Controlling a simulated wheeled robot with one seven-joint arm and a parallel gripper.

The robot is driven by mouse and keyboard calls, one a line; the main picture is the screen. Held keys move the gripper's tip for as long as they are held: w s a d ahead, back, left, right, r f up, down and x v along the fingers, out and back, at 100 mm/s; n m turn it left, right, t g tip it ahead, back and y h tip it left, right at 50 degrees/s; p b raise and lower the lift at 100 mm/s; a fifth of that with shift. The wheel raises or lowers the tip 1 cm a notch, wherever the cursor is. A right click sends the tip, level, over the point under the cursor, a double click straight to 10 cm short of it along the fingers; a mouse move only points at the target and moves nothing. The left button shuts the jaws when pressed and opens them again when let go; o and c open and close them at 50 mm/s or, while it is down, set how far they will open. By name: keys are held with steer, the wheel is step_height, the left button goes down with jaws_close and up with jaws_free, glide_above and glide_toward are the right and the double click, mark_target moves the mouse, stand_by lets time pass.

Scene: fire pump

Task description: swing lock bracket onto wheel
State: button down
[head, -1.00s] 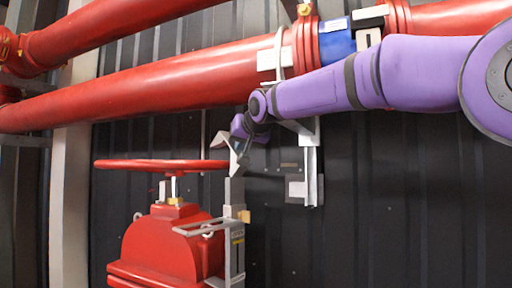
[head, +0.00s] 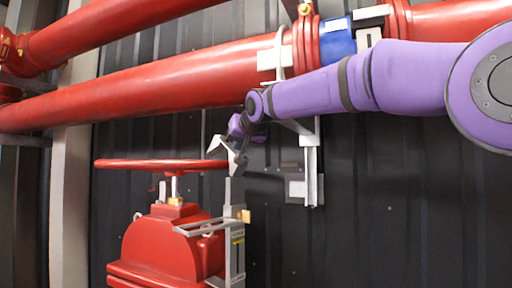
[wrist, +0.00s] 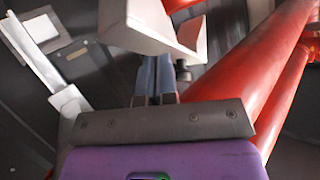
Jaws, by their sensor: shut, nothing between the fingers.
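The red handwheel (head: 150,164) lies flat above the red valve body (head: 160,245) in the head view. The pale grey lock bracket (head: 232,157) is angled, at the top of a grey upright (head: 234,192) by the wheel's right rim. Whether it touches the rim I cannot tell. In the wrist view a large pale angled piece, seemingly the bracket (wrist: 150,25), is just beyond my fingertips. My gripper (wrist: 155,70) is shut and empty, its dark fingers side by side close to this piece. In the head view the fingertips are hard to make out beside the bracket.
A large red pipe (head: 170,82) with a blue band (head: 336,40) runs above the wheel. A pale wall bracket (head: 311,170) hangs right of the upright. Dark ribbed wall panels (head: 400,190) stand behind; the space at right is open.

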steer(key=shift+w+a+r, duration=0.15)
steer(key=shift+w+a, duration=0.1)
steer(key=shift+a, duration=0.05)
stand_by(0.6)
steer(key=s+d+f, duration=0.3)
steer(key=s+d, duration=0.3)
steer(key=d, duration=0.2)
steer(key=shift+s+d, duration=0.3)
steer(key=shift+s, duration=0.1)
stand_by(1.5)
steer(key=shift+s+d+f, duration=0.25)
steer(key=shift+s+d, duration=0.25)
steer(key=shift+d, duration=0.1)
steer(key=shift+s+d+f, duration=0.2)
steer(key=shift+s+d, duration=0.25)
steer(key=shift+d, duration=0.2)
steer(key=shift+s+d+f, duration=0.25)
steer(key=shift+s+d, duration=0.25)
steer(key=shift+d, duration=0.1)
